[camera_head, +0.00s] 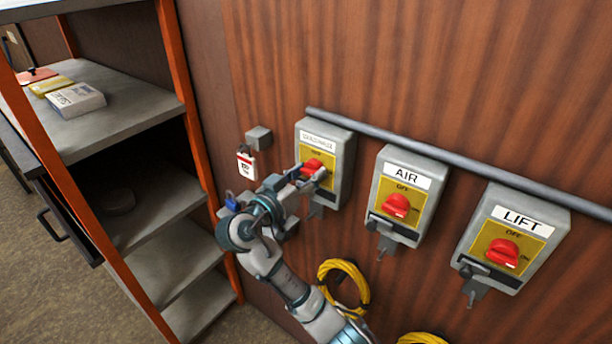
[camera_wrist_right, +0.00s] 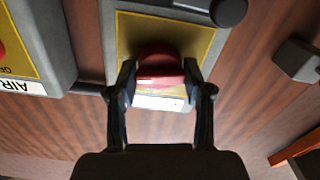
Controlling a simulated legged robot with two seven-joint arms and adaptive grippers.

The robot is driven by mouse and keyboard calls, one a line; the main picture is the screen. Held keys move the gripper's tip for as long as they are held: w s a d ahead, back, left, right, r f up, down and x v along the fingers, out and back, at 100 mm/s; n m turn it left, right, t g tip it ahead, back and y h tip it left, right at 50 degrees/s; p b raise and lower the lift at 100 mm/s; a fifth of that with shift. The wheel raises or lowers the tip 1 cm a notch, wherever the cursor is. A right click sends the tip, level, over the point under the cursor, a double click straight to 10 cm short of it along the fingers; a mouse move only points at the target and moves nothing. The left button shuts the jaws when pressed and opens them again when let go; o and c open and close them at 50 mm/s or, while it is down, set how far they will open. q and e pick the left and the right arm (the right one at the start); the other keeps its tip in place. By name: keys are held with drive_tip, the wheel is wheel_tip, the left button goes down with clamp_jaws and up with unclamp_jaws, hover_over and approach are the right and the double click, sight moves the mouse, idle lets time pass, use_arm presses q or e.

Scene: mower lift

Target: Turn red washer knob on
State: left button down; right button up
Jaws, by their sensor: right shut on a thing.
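The red washer knob (camera_head: 312,166) sits on the yellow plate of the leftmost grey switch box (camera_head: 342,178), whose white label is too small to read surely. My right gripper (camera_head: 306,176) is at this knob, its fingers shut on it from both sides. In the right wrist view the red knob (camera_wrist_right: 160,66) lies between the two dark fingertips of the right gripper (camera_wrist_right: 158,80), against the yellow plate. The knob's exact turn angle is partly hidden by the fingers. My left gripper is not in view.
The AIR box (camera_head: 403,190) and LIFT box (camera_head: 512,238), each with a red knob, are to the right. A grey pipe (camera_head: 440,153) runs above them. Yellow hose coils (camera_head: 345,270) hang below. A shelf with orange posts (camera_head: 183,92) stands left. A small tag (camera_head: 246,166) hangs beside the washer box.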

drive_tip(key=shift+f+m, duration=0.35)
drive_tip(key=shift+m, duration=0.75)
drive_tip(key=o, duration=1.1)
drive_tip(key=shift+w, duration=0.1)
drive_tip(key=shift+w+r, duration=0.1)
drive_tip(key=shift+w, duration=0.05)
drive_tip(key=shift+s+a+r, duration=0.1)
drive_tip(key=shift+s, duration=0.1)
drive_tip(key=v, duration=0.7)
drive_tip(key=shift+a, duration=0.2)
